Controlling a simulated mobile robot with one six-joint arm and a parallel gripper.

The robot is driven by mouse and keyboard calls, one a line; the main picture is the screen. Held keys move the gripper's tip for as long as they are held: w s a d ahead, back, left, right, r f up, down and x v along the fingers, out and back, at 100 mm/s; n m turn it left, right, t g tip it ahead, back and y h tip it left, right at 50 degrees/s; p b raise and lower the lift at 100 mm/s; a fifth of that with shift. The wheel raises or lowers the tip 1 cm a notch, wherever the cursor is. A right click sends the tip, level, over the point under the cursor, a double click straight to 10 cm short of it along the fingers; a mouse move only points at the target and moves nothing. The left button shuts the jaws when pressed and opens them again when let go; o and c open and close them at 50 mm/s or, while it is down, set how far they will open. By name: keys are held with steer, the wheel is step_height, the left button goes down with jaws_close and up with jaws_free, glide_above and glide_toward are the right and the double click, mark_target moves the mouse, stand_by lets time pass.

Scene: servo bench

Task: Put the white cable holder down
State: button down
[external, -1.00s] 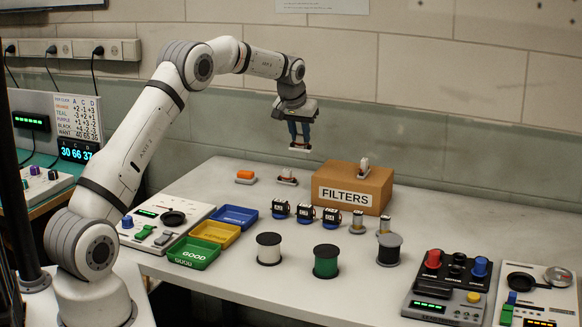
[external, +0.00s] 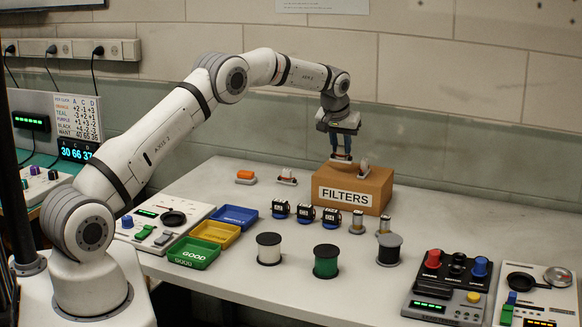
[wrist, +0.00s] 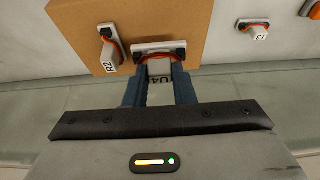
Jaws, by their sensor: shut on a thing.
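My gripper (external: 342,148) is shut on a white cable holder (external: 341,160), which has a pale base plate and an orange cable. In the external view it is at the top of the cardboard FILTERS box (external: 380,196), left of a second white holder (external: 364,164). The wrist view shows the held holder's plate (wrist: 150,47) beyond the fingers (wrist: 160,90), over the box's edge. The second holder, labelled R2 (wrist: 109,45), stands beside it on the box. I cannot tell whether the held holder touches the box top.
Another holder (external: 287,178) and an orange-topped part (external: 245,176) lie on the bench left of the box. Several small black-and-white servos (external: 305,213) and spools (external: 326,261) stand in front. The bench is clear right of the box.

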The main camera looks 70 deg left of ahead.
mark_target(340, 154)
steer(key=shift+f, duration=1.65)
steer(key=c, duration=1.2)
jaws_free()
steer(key=shift+r+p, duration=0.25)
steer(key=shift+p, duration=0.15)
steer(key=b+v, duration=0.3)
steer(key=v, duration=0.9)
steer(key=s+d+r+m+h, duration=0.1)
steer(key=s+d+r, duration=0.2)
steer(key=s+d, duration=0.3)
steer(key=s+d+r+m, duration=0.2)
steer(key=s+d+r, duration=0.2)
steer(key=d, duration=0.4)
steer(key=s+d+r+m+h, duration=0.1)
steer(key=s+d+r, duration=0.2)
steer(key=s+d, duration=0.3)
steer(key=s+d+f+m, duration=0.1)
steer(key=s+d+f, duration=0.1)
steer(key=s+d, duration=0.3)
steer(key=s+d+f+m, duration=0.2)
steer(key=s+d, duration=0.2)
steer(key=s, duration=0.9)
steer(key=s+d+f+m+h, duration=0.1)
steer(key=s+d+f+m, duration=0.1)
steer(key=s+d, duration=0.3)
steer(key=s, duration=0.3)
steer(key=shift+s+d+f, duration=0.25)
steer(key=shift+s+d, duration=0.05)
steer(key=shift+s, duration=0.1)
